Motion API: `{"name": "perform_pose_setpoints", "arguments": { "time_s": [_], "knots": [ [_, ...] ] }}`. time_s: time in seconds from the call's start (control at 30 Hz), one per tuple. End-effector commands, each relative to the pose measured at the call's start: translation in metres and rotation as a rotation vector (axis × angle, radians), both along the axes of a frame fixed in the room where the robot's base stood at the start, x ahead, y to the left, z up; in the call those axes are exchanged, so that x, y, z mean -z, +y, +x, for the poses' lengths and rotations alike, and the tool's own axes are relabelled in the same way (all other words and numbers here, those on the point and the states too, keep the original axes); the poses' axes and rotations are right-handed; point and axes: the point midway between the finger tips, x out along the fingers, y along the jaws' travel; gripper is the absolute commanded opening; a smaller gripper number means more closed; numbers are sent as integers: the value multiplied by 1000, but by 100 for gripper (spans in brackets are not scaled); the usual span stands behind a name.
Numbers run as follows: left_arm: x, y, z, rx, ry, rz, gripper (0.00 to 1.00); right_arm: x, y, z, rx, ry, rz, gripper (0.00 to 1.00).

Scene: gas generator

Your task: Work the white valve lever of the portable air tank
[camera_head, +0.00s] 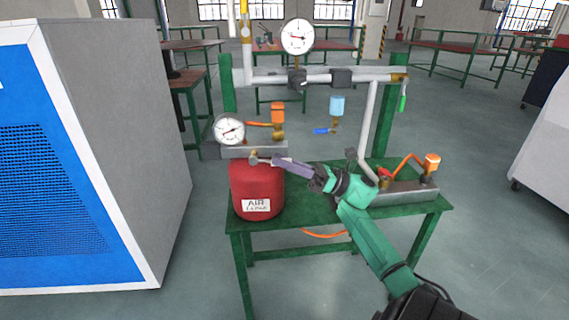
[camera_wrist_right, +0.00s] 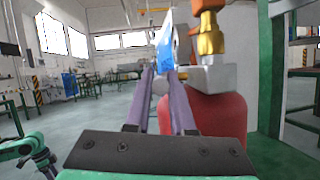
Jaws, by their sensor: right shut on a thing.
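The portable air tank (camera_head: 257,188) is red with a white "AIR" label and stands on the left end of the green table. It also shows in the right wrist view (camera_wrist_right: 222,114), to the right of the fingers. My right gripper (camera_head: 274,160) reaches in from the right, with its purple fingers at the valve on top of the tank. It is shut on a small pale part there, the white valve lever (camera_head: 254,157). The fingers (camera_wrist_right: 164,78) hide most of the lever in the wrist view.
A dial gauge (camera_head: 230,129) and an orange-handled fitting (camera_head: 278,113) stand just behind the tank. A blue-fronted cabinet (camera_head: 50,180) fills the left. Floor is clear in front.

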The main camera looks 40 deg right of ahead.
Motion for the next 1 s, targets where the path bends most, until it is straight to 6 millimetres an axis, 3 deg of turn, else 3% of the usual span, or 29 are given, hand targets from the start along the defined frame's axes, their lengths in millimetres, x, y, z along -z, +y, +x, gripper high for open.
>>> {"name": "perform_pose_setpoints", "arguments": {
  "time_s": [0.17,0.2,0.27,0.67,0.73,1.0],
  "knots": [
    [0,0,0,0,0,0,72,-1,-1,0,3,-2,3,0],
    [0,0,0,0,0,0,72,-1,-1,0,3,-2,3,33],
    [0,0,0,0,0,0,72,-1,-1,0,1,-2,2,52],
    [1,0,0,1,2,0,72,4,-6,-5,1,1,1,52],
    [1,0,-1,2,4,0,72,10,-14,-14,3,2,1,52],
    [-29,-3,-2,9,-10,-13,72,42,-64,-66,5,4,2,52]
  ]
}}
